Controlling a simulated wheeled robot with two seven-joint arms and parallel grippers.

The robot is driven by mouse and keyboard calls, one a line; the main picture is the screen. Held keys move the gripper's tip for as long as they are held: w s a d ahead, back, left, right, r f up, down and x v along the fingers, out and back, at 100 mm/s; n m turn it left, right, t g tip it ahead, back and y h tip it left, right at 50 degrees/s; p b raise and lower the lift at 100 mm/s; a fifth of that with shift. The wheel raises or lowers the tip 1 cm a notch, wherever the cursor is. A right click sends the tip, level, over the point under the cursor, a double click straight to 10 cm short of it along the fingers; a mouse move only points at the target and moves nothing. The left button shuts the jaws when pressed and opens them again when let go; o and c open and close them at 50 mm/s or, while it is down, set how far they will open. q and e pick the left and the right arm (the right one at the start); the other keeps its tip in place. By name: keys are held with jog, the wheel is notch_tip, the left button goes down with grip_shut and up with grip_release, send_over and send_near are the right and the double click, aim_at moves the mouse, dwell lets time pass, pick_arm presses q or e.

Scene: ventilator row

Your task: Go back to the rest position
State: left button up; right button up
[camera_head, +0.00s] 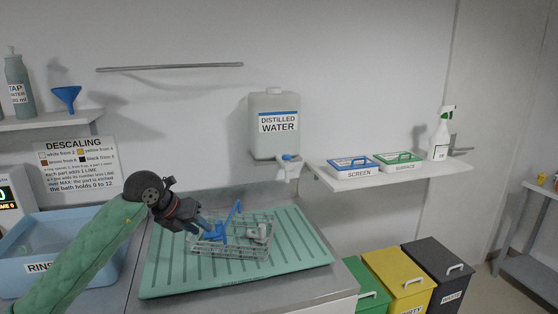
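My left arm, in a green quilted sleeve, comes in from the lower left. Its dark gripper (203,224) is over the left part of a wire rack (252,250) on the green ribbed mat (165,278). A blue part (235,217) with an upright arm stands in the rack, close to the fingertips. I cannot tell whether the fingers touch it, or whether they are open or shut. A grey part (259,234) lies in the rack to the right of the blue one. My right gripper is not in view.
A light blue basin (62,222) labelled RINSE stands left of the mat, partly behind my arm. A distilled water tank (274,140) with a tap hangs above the mat. Labelled bins (395,262) stand at the right. The mat's right side is clear.

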pick_arm(q)
jog(key=s+d+m+h, duration=0.1)
jog(key=s+d+h, duration=0.6)
jog(key=d, duration=0.5)
jog(key=s+r+n+t+h, duration=0.4)
jog(key=n+t+h, duration=0.3)
jog(key=n, duration=0.1)
jog(key=s+a+f+n+t+y, duration=0.25)
jog(key=a+f+n+y, duration=0.45)
jog(key=f+n+y, duration=0.5)
jog(key=s+a+f+n+t+y, duration=0.2)
jog(key=s+a+f+n+y, duration=0.2)
jog(key=a+f+n+y, duration=0.7)
jog(key=s+d+f+n+g+h, duration=0.25)
jog(key=s+f+g, duration=0.5)
jog(key=s, duration=0.55)
jog(key=s+d+f+n+g+h, duration=0.1)
jog(key=s+d+f+n+g, duration=0.4)
jog(key=s+f, duration=0.55)
jog(key=s+d+f+m+g, duration=0.1)
jog(key=d+f, duration=0.1)
jog(key=f, duration=0.4)
jog(key=s+d+f+m+g+h, duration=0.1)
jog(key=s+d+f, duration=0.1)
jog(key=f, duration=0.3)
jog(key=shift+s+d+f+g, duration=0.2)
jog(key=shift+d+f+g, duration=0.1)
jog(key=shift+f+g, duration=0.1)
